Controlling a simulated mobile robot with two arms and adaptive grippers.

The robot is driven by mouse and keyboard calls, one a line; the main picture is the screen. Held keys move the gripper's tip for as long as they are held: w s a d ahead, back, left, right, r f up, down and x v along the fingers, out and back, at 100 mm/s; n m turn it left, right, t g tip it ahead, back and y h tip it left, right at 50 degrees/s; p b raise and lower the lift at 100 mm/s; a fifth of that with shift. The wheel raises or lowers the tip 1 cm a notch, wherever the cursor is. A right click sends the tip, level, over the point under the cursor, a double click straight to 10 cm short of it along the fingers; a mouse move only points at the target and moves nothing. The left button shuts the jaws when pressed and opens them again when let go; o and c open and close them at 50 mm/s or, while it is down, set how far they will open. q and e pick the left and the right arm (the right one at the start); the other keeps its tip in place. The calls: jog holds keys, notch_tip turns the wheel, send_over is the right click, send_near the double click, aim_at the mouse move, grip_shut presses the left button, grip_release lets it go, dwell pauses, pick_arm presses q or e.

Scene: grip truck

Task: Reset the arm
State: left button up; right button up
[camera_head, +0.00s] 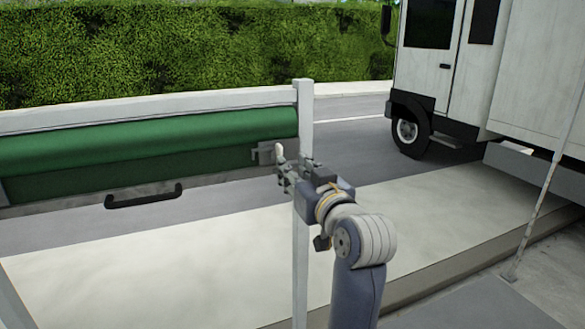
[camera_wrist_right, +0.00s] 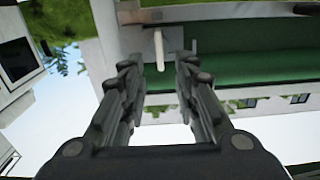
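My right arm reaches up from the bottom of the head view. Its gripper (camera_head: 292,168) is beside a small white latch lever (camera_head: 279,151) at the right end of a green panel (camera_head: 150,143). In the right wrist view, the gripper (camera_wrist_right: 156,68) has its two fingers apart, with a clear gap between them. The white lever (camera_wrist_right: 159,48) shows in line with this gap, and I cannot tell whether a finger touches it. My left gripper is not in view.
A white post (camera_head: 303,120) stands by the panel's right end, close to my right gripper. A black handle (camera_head: 144,196) is on the panel's lower edge. A white truck (camera_head: 430,75) is at the upper right, and a thin pole (camera_head: 540,195) stands at right.

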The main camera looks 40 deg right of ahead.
dwell(0.4)
jog(key=w+a+f+n+g+y, duration=0.15)
jog(key=w+f, duration=0.35)
jog(key=f, duration=0.6)
jog(key=w+a+f+g+y, duration=0.1)
jog(key=w+a+f+g, duration=0.3)
jog(key=f, duration=0.8)
jog(key=s+a+f+n+g+b, duration=0.1)
jog(key=s+a+f, duration=0.1)
jog(key=f, duration=1.3)
jog(key=s+a+f+n+g, duration=0.1)
jog(key=s+a+f+g, duration=0.15)
jog(key=f, duration=1.35)
jog(key=s+a+f+g+y, duration=0.2)
jog(key=s+f+g, duration=0.2)
jog(key=s+f, duration=1.8)
jog(key=s+f+g, duration=0.1)
jog(key=s+f, duration=0.3)
jog(key=s, duration=0.5)
jog(key=s+f+n+g, duration=0.1)
jog(key=s+f, duration=0.3)
jog(key=s, duration=0.5)
jog(key=s+f+g, duration=0.1)
jog(key=s+f, duration=0.3)
jog(key=s, duration=0.6)
jog(key=shift+a+n+g+b, duration=0.25)
jog(key=shift+n+g+b, duration=0.05)
jog(key=shift+n+b, duration=0.1)
